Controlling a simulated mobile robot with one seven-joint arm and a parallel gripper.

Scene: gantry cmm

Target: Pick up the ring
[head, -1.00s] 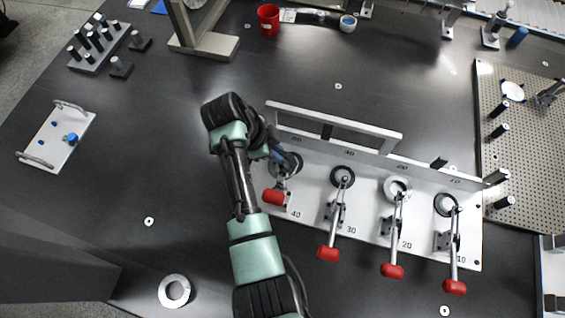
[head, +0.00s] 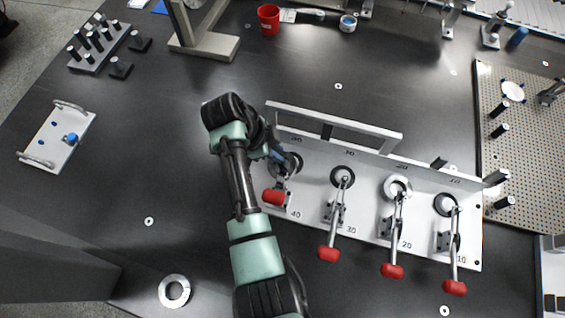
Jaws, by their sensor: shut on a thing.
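My gripper (head: 279,157) is at the left end of the white clamp fixture (head: 312,213), at the station marked 40. It is shut on a grey ring (head: 293,166) there. The ring is partly hidden by my gripper and arm, and I cannot tell whether it still touches the plate. The red-handled clamp (head: 274,197) of this station is right in front of the ring.
Other rings sit at the stations marked 30 (head: 343,176), 20 (head: 397,187) and 10 (head: 446,204), each by a red-handled clamp. A loose metal ring (head: 174,291) lies at the lower left. An upright rail (head: 330,128) runs behind the stations. The dark table left of my arm is mostly clear.

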